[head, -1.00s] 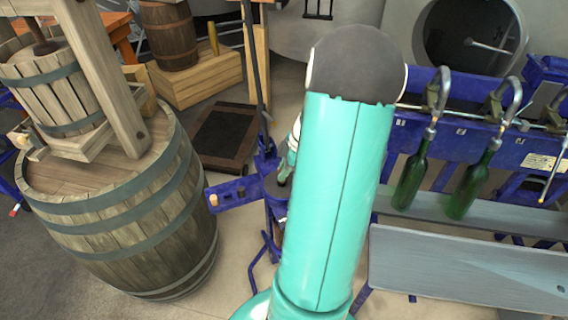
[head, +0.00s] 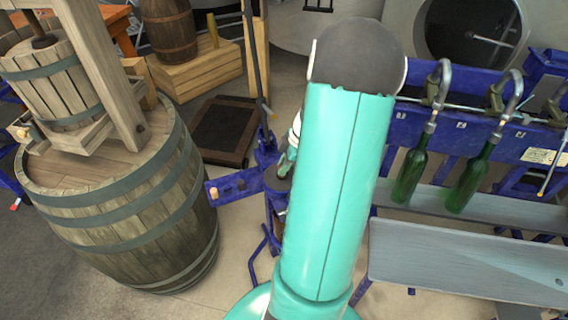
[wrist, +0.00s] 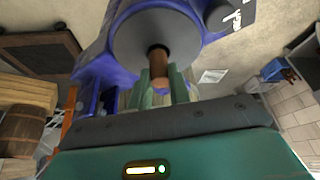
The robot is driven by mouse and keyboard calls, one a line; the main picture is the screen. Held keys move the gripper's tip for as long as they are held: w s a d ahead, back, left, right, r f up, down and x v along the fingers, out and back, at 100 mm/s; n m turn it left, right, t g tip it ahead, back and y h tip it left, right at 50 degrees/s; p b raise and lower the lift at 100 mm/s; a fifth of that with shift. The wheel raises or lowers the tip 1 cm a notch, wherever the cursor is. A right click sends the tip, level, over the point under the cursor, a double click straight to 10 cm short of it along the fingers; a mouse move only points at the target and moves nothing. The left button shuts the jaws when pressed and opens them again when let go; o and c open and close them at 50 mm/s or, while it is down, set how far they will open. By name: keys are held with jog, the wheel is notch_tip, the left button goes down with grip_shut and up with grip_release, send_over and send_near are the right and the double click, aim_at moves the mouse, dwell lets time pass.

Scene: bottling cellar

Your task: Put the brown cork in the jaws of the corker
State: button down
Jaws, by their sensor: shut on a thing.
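The brown cork (wrist: 160,68) shows in the wrist view between the two green fingers of my gripper (wrist: 161,88), which is shut on it. The cork's far end overlaps the dark hole in the grey round face of the corker (wrist: 125,50). I cannot tell whether that end is inside the hole or just in front of it. In the head view the blue corker (head: 266,160) stands behind my arm. My gripper (head: 285,163) is at its head, partly hidden by my arm, and the cork cannot be made out there.
A blue bar (head: 225,187) with a light cork (head: 213,193) on it juts left from the corker. A large barrel (head: 130,215) stands at left. Green bottles (head: 410,175) hang under a filler at right, above a grey bench (head: 470,262). Floor shows between barrel and corker.

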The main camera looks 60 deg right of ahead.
jog(key=shift+f, duration=0.85)
dwell(0.3)
jog(key=c, duration=1.2)
grip_release()
jog(key=shift+c, duration=0.2)
jog(key=v, duration=1.3)
jog(key=shift+r, duration=0.35)
jog(key=shift+s, duration=0.1)
